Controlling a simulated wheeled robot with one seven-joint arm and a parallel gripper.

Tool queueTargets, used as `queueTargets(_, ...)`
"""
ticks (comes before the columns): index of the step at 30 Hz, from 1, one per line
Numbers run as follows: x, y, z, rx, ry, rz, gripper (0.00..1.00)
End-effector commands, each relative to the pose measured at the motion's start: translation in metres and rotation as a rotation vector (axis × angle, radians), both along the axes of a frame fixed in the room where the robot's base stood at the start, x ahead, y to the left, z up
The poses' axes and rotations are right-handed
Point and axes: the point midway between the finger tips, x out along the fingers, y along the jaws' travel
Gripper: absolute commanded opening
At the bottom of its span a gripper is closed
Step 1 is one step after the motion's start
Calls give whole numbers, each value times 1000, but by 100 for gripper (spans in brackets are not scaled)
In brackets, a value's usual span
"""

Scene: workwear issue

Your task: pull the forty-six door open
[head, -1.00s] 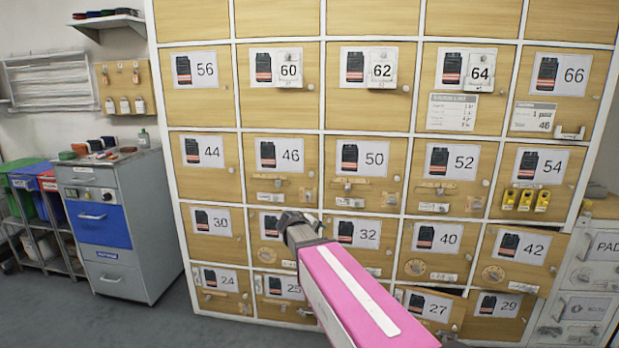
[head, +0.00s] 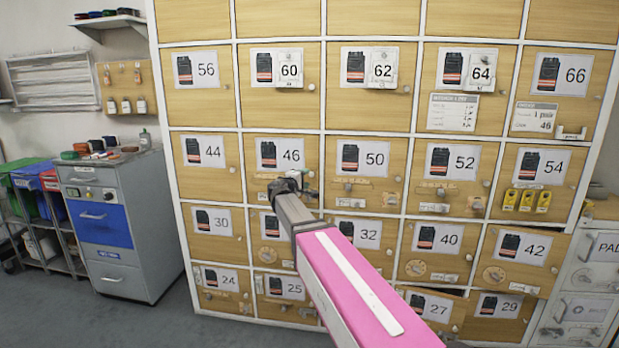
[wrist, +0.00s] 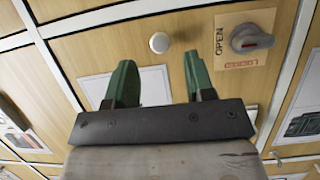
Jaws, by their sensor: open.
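The forty-six door (head: 280,153) is a pale wood locker door in the middle of the cabinet, shut flush, with a number card. My gripper (head: 303,180) is in front of its lower right part and hides some of it. In the wrist view the green fingers of my gripper (wrist: 157,60) are apart and empty. A round pale knob (wrist: 159,42) is just beyond the fingertips, roughly between them; I see no contact. Beside it on the same panel is a plate with a grey turn handle (wrist: 250,38), the word OPEN and a red-lettered label.
Shut locker doors surround it, such as the fifty door (head: 363,157) on the right and the forty-four door (head: 204,152) on the left. The twenty-seven door (head: 432,308) looks slightly ajar. A grey drawer cabinet (head: 110,260) stands at the left, with clear floor in front.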

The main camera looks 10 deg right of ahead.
Motion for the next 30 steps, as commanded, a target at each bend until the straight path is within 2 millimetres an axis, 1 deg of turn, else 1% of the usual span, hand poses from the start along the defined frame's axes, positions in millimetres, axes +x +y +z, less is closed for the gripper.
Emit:
queueTargets(1, 9, -7, 0, 0, 0, -3, 49)
queueTargets(7, 26, -21, 0, 0, 0, -1, 49)
queueTargets(12, 30, -26, 0, 0, 0, -1, 49)
queueTargets(20, 30, -26, 0, 1, 1, -1, 49)
queueTargets(21, 30, -26, 0, 1, 1, -1, 36)
queueTargets(23, 30, -26, 0, 1, 1, -1, 16)
queueTargets(24, 30, -26, 0, 1, 1, -1, 3)
queueTargets(25, 30, -26, 0, 1, 1, -1, 0)
queueTargets(30, 30, -25, 0, 1, 0, -2, 0)
